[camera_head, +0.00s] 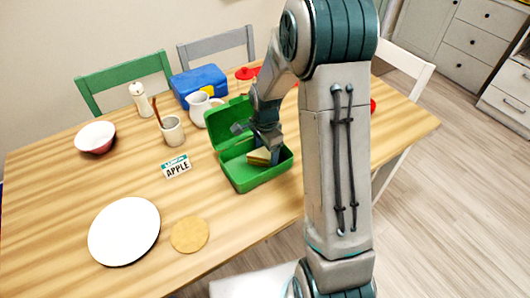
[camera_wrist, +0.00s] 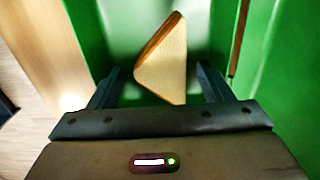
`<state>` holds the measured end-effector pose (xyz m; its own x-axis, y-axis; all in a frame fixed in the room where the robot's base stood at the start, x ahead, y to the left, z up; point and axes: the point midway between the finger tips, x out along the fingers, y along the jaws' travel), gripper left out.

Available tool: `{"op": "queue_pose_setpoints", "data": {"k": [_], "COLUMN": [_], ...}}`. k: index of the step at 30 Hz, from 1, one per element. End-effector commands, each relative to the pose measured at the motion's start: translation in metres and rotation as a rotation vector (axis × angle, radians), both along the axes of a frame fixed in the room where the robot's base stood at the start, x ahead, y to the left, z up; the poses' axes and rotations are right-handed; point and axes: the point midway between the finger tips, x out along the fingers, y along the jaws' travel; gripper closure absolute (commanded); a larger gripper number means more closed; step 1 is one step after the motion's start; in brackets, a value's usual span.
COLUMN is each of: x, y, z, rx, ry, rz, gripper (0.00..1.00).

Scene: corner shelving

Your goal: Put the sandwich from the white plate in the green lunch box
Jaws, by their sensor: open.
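The green lunch box (camera_head: 246,182) stands open on the wooden table, its lid raised at the back. The sandwich (camera_head: 259,156), a triangular half with a brown crust, is inside the box. It also shows in the wrist view (camera_wrist: 163,62), against the green interior. My gripper (camera_head: 264,150) reaches down into the box at the sandwich. In the wrist view its two fingers (camera_wrist: 160,85) are spread, with gaps on both sides of the sandwich. The white plate (camera_head: 124,231) at the front left of the table is empty.
A round tan coaster (camera_head: 189,235) lies beside the plate. An APPLE card (camera_head: 177,167), a cup with a utensil (camera_head: 172,131) and a white pitcher (camera_head: 201,108) stand left of the lunch box. A blue lunch box (camera_head: 199,82) stands behind. My arm hides part of the table's right side.

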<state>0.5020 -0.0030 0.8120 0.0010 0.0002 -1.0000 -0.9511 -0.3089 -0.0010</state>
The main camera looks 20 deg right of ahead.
Motion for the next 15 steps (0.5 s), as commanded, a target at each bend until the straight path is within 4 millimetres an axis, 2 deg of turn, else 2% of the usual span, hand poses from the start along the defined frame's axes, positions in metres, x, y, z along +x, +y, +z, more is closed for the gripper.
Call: {"op": "queue_pose_setpoints", "data": {"k": [9,15], "x": [0.001,0.0], "y": [0.0,0.001], "z": [0.07,0.097], "rx": [0.0,0.0], "ry": [-0.005,-0.001], "rz": [0.0,0.001], "gripper": [0.27,0.27]}}
